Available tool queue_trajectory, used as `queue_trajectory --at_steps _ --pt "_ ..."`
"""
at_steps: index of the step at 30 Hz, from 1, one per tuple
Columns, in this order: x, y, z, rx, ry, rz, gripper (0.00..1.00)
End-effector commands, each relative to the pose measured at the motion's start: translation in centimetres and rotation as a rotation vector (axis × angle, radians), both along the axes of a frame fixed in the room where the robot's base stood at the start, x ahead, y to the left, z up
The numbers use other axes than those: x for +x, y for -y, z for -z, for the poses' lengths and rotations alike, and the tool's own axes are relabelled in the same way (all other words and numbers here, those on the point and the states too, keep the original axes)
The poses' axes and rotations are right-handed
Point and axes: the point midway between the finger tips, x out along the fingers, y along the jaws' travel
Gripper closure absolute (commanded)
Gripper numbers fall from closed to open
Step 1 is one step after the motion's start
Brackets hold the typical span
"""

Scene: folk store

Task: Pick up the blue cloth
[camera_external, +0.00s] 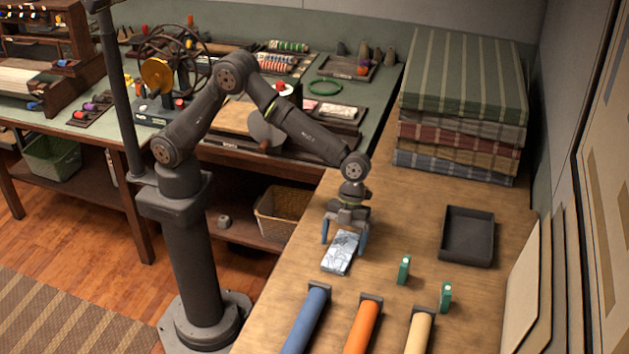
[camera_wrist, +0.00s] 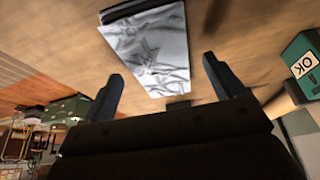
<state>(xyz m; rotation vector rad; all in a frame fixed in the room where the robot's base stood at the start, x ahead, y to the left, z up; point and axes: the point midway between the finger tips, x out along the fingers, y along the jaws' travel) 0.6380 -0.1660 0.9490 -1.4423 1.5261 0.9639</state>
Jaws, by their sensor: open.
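A flat, pale blue-grey piece of cloth (camera_external: 340,254) with a wrinkled pattern lies on the wooden table. In the wrist view it looks whitish grey (camera_wrist: 150,52), with a dark strip at its far edge. My gripper (camera_external: 344,238) points down over the cloth's back end, its fingers apart. In the wrist view the cloth shows between and beyond the open fingers (camera_wrist: 162,72), and nothing is held. Whether the fingertips touch the table cannot be told. A deeper blue roll (camera_external: 305,322) lies nearer the front.
An orange roll (camera_external: 362,328) and a cream roll (camera_external: 419,334) lie in front. Two small green blocks (camera_external: 404,270) (camera_external: 446,297) stand right of the cloth. A dark tray (camera_external: 467,261) is further right. Stacked folded fabrics (camera_external: 462,85) stand behind.

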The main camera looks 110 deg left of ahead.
Motion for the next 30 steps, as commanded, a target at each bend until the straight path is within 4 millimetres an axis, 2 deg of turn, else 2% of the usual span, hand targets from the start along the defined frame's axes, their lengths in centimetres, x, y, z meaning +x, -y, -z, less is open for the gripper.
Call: queue_trajectory --at_steps 3,10,11,18,26,30 --pt "-0.01 0.37 0.93 0.0 0.001 0.0 0.13" --pt "0.01 0.43 1.03 0.0 0.001 0.0 0.13" --pt "0.01 0.43 1.03 0.0 0.002 -0.001 0.17" --pt "0.01 0.41 1.0 0.001 0.002 -0.001 0.62" --pt "0.03 0.42 0.9 0.001 0.002 -0.001 0.62" --pt "0.07 0.42 0.19 0.0 0.004 -0.001 0.62"
